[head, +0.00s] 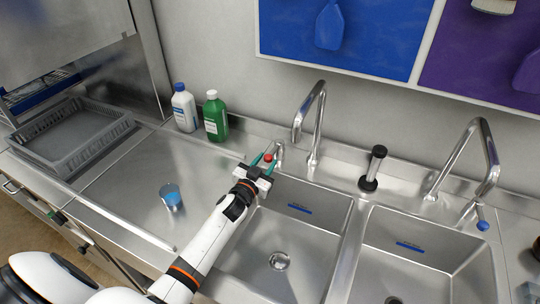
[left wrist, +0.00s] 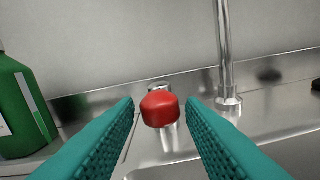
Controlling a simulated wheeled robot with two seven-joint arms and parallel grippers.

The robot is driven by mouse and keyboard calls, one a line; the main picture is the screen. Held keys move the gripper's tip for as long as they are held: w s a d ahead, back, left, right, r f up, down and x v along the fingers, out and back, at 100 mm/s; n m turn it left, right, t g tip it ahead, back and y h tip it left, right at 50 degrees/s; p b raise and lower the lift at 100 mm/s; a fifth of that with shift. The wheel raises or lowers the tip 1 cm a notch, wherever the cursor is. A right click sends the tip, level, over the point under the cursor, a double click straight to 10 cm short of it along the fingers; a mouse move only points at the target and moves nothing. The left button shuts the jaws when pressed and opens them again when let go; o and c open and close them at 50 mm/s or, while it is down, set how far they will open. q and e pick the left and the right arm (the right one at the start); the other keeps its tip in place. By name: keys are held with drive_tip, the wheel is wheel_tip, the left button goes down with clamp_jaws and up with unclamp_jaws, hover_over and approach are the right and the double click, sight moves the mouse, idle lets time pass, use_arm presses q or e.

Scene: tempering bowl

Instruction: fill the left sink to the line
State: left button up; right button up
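The left sink (head: 318,259) is an empty-looking steel basin with a blue line (head: 300,208) on its back wall and a round drain (head: 280,261). Its tall curved faucet (head: 318,125) stands behind it, and no water shows at the spout. The faucet base is also in the left wrist view (left wrist: 228,100). A red-capped tap handle (left wrist: 160,109) stands left of the faucet. My left gripper (head: 265,158) is open at this handle. In the left wrist view its teal fingers lie on either side of the red cap, with gaps showing. My right gripper is not in view.
A right sink (head: 470,289) has its own blue line, faucet (head: 487,150) and blue-tipped handle (head: 482,225). A black-topped cylinder (head: 375,166) stands between the faucets. White (head: 184,110) and green (head: 216,118) bottles, a blue-filled cup (head: 171,197) and a grey rack (head: 70,140) are left.

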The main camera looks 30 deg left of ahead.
sight(274, 150)
use_arm(q)
drive_tip(key=shift+w, duration=1.7)
clamp_jaws()
